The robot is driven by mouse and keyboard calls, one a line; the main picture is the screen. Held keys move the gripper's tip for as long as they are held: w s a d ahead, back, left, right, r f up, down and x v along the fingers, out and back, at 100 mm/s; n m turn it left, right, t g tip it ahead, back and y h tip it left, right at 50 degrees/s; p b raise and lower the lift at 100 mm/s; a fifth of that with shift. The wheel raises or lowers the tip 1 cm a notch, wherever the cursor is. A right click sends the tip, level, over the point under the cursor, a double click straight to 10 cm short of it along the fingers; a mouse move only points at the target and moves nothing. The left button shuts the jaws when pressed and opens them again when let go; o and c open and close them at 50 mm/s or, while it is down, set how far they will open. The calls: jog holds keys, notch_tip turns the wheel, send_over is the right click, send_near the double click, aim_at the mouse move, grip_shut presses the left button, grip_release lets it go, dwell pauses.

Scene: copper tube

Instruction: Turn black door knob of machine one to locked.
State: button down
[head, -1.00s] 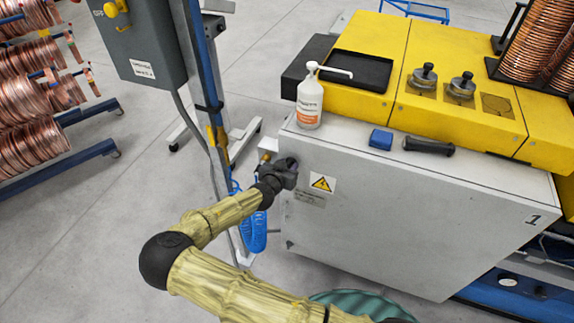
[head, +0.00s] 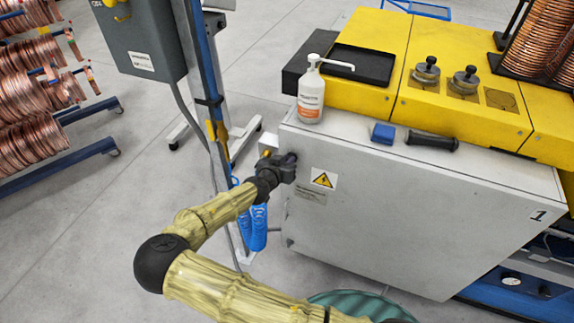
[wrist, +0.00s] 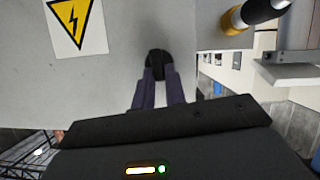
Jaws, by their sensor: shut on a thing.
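The machine's light grey cabinet (head: 420,215), marked 1, stands at the right in the head view. My gripper (head: 290,158) is at the upper left of its front face, left of the yellow warning sign (head: 322,180). In the wrist view the black door knob (wrist: 158,65) sits on the grey panel, and the two fingers of my gripper (wrist: 159,82) are shut on it from either side. The warning sign also shows at the upper left there (wrist: 71,18). The knob is hidden behind my gripper in the head view, and I cannot tell its turn angle.

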jog(key=n+h+b, duration=0.2)
jog(key=n+b, duration=0.2)
jog(key=f+n+h+b, duration=0.1)
jog(key=n+h+b, duration=0.1)
jog(key=n+b, duration=0.2)
jog(key=a+n+h+b, duration=0.1)
jog(key=n+h+b, duration=0.1)
jog(key=n+b, duration=0.2)
jog(key=shift+w+a+f+t+h+b, duration=0.1)
jog(key=shift+w+f+t+h+b, duration=0.25)
jog(key=shift+b, duration=0.3)
jog(key=shift+r+n, duration=0.1)
jog(key=shift+n, duration=0.2)
jog(key=c, duration=1.5)
grip_release()
jog(key=shift+c, duration=0.2)
jog(key=shift+o, duration=0.5)
jog(key=shift+w+f, duration=0.15)
jog(key=shift+f, duration=0.1)
jog(key=b+v, duration=0.2)
jog(key=v, duration=1.5)
jog(key=shift+a, duration=0.1)
